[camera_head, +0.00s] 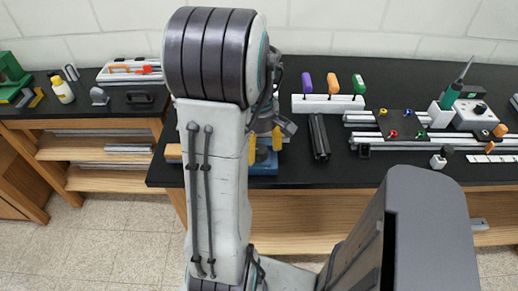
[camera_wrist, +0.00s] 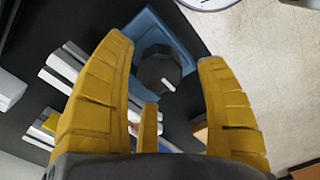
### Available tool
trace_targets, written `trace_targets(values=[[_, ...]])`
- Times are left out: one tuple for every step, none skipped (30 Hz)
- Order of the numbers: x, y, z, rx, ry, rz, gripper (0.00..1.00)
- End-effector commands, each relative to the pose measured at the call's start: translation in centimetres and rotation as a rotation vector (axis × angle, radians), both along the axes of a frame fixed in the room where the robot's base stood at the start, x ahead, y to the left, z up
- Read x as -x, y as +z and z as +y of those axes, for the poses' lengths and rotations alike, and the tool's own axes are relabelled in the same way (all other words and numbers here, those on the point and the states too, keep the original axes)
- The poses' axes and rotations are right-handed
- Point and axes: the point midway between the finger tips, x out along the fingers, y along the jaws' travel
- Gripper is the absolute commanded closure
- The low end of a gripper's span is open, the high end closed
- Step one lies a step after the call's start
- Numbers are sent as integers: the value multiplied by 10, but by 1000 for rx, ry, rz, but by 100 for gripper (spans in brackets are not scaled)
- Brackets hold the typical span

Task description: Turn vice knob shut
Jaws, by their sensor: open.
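The blue vice (camera_head: 263,168) stands on the black bench top, mostly hidden behind my arm in the head view. In the wrist view its blue body (camera_wrist: 150,28) shows behind a dark faceted knob (camera_wrist: 157,72) with a short white mark. My gripper (camera_wrist: 165,55) has yellow fingers, spread open on the left and right of the knob in that view. A gap shows on each side of the knob, and I see no contact. In the head view the gripper (camera_head: 264,144) is partly hidden beside my arm, just above the vice.
Aluminium profiles (camera_wrist: 70,68) lie left of the vice in the wrist view. In the head view, a white holder (camera_head: 328,104) with coloured handles and a dark profile piece (camera_head: 319,137) stand to the right. A green soldering iron (camera_head: 455,84) is farther right.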

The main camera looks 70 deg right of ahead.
Motion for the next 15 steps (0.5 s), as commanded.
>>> trace_targets(values=[[0,-5,0,-2,0,1,34],[0,-7,1,-3,0,1,34],[0,-9,1,-3,0,1,34],[0,-10,0,-2,-1,0,34],[0,-11,0,-1,-1,0,34],[0,-12,0,0,-1,0,34],[0,-13,0,0,-1,0,34],[0,-13,0,0,-1,0,34],[0,-14,0,0,-1,0,34],[0,-14,0,0,-1,0,34],[0,-14,0,0,-1,0,34],[0,-14,0,0,-1,0,34],[0,-14,0,0,-1,0,34],[0,-14,0,0,-1,0,34],[0,-14,0,0,-1,0,34]])
